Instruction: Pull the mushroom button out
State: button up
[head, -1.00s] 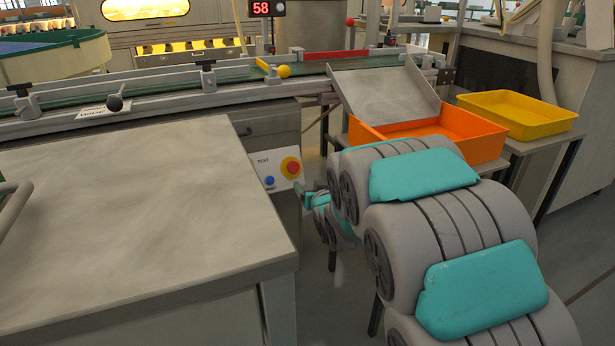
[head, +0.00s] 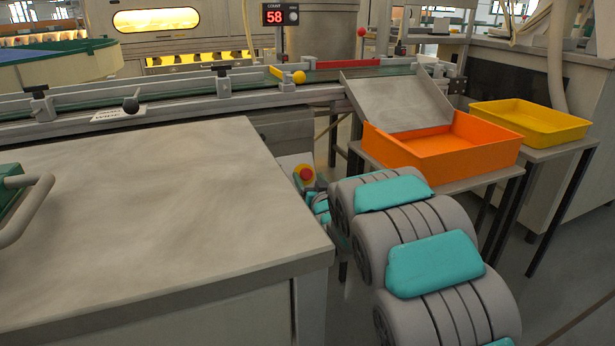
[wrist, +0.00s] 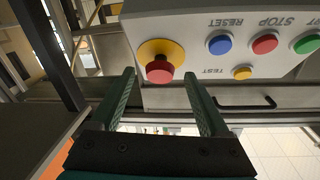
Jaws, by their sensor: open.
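The red mushroom button (wrist: 159,71) sits on a yellow round base (wrist: 161,50) on a light control panel (wrist: 205,17) in the wrist view. In the head view the button (head: 306,174) shows just past the table corner, beside my arm. My gripper (wrist: 163,84) is open, one green finger on each side below the button in the picture. The button lies in line with the gap between the fingertips. Nothing is held, and I cannot tell whether the fingers touch the button. In the head view my gripper is mostly hidden behind my arm.
Blue (wrist: 219,44), red (wrist: 265,43), green (wrist: 308,43) and yellow (wrist: 242,72) buttons sit close by on the panel. A grey table (head: 150,210) stands left of my arm. An orange tray (head: 440,146) and yellow tray (head: 531,122) stand to the right.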

jog(key=shift+x, duration=1.25)
grip_shut()
dwell(0.5)
